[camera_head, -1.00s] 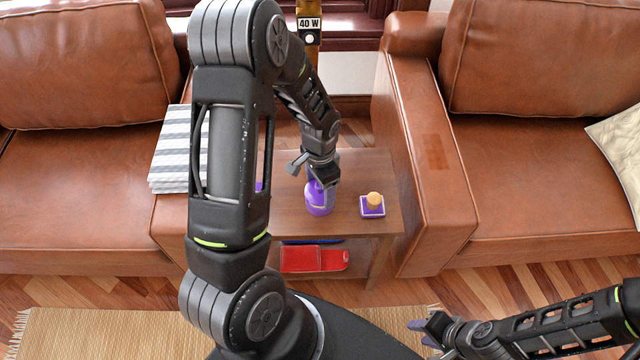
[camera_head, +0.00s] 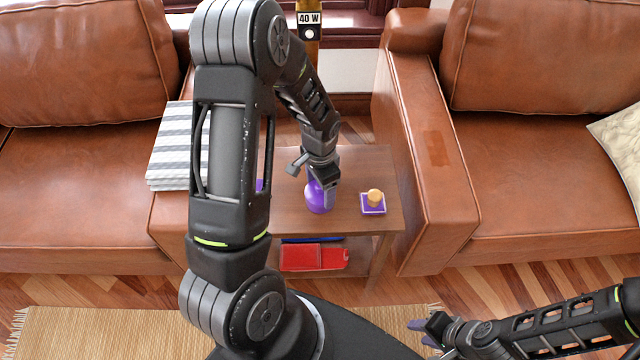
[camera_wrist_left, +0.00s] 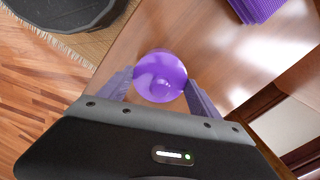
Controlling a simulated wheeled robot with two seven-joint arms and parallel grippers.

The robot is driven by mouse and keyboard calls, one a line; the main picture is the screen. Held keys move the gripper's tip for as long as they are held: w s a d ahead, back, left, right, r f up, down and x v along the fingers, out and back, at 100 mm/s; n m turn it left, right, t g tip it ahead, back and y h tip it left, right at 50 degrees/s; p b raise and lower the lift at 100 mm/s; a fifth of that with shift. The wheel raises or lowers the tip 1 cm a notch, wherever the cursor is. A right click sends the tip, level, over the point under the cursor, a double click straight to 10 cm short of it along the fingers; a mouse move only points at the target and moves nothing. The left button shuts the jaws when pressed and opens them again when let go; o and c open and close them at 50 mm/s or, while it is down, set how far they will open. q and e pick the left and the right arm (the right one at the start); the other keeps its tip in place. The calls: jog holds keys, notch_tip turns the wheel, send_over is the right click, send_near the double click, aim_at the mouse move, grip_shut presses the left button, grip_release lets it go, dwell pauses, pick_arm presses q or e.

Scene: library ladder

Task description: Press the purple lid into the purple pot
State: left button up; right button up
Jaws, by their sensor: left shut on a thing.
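The purple pot (camera_head: 317,197) stands upright on the small wooden side table. My left gripper (camera_head: 326,190) points down at it, with its fingers on both sides. In the left wrist view, a round glossy purple top (camera_wrist_left: 160,76) with a smaller round part in its middle sits between the fingers, which are shut on it. I cannot tell the lid from the pot there. A purple square piece with a light edge (camera_head: 364,210) and an orange-tan knob lies to the right. My right gripper (camera_head: 424,333) is low at the right, open and empty.
The side table (camera_head: 355,170) stands between two brown leather sofas. A purple ribbed thing (camera_wrist_left: 256,8) lies on it, mostly hidden by my left arm in the head view. Red and blue items (camera_head: 300,257) lie on the lower shelf. A striped cloth (camera_head: 170,150) lies on the left sofa.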

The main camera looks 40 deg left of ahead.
pick_arm(q)
jog(key=shift+f, duration=0.15)
jog(key=o, duration=1.4)
jog(key=shift+o, duration=0.2)
notch_tip(320, 180, up, 8)
jog(key=shift+d, duration=0.1)
